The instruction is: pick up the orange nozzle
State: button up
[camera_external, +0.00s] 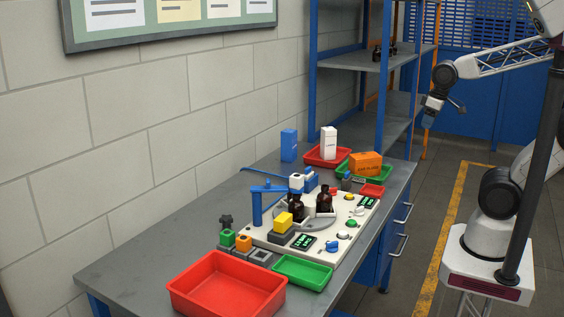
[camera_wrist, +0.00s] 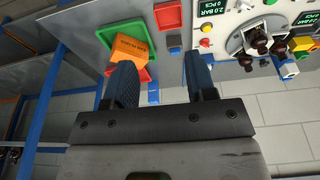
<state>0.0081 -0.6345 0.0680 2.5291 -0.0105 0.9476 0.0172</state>
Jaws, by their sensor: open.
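A small orange piece (camera_external: 243,242), which looks like the orange nozzle, sits on a dark block near the front left of the workbench, beside a similar green piece (camera_external: 227,237).
A white machine (camera_external: 330,240) with amber bottles (camera_external: 324,198) and a blue arm (camera_external: 256,207) stands mid-bench. A red tray (camera_external: 190,290) and green tray (camera_external: 300,272) are in front. An orange box (camera_external: 366,162) sits in another green tray. Blue shelf posts (camera_external: 386,80) rise behind.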

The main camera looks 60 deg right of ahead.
jog(key=w+v, duration=0.1)
jog(key=v, duration=0.4)
jog(key=w+a+r+n, duration=0.2)
jog(key=w+a+r, duration=0.15)
jog(key=w, duration=0.35)
jog(key=w+a+r+n, duration=0.3)
jog(key=w+a, duration=0.2)
jog(key=w, duration=0.3)
jog(key=n+g, duration=0.3)
jog(key=n, duration=1)
send_over(244, 239)
notch_tip(244, 239, down, 7)
notch_tip(244, 239, down, 24)
jog(key=shift+f, duration=0.25)
jog(key=shift+f, duration=0.1)
jog(key=shift+f, duration=1.15)
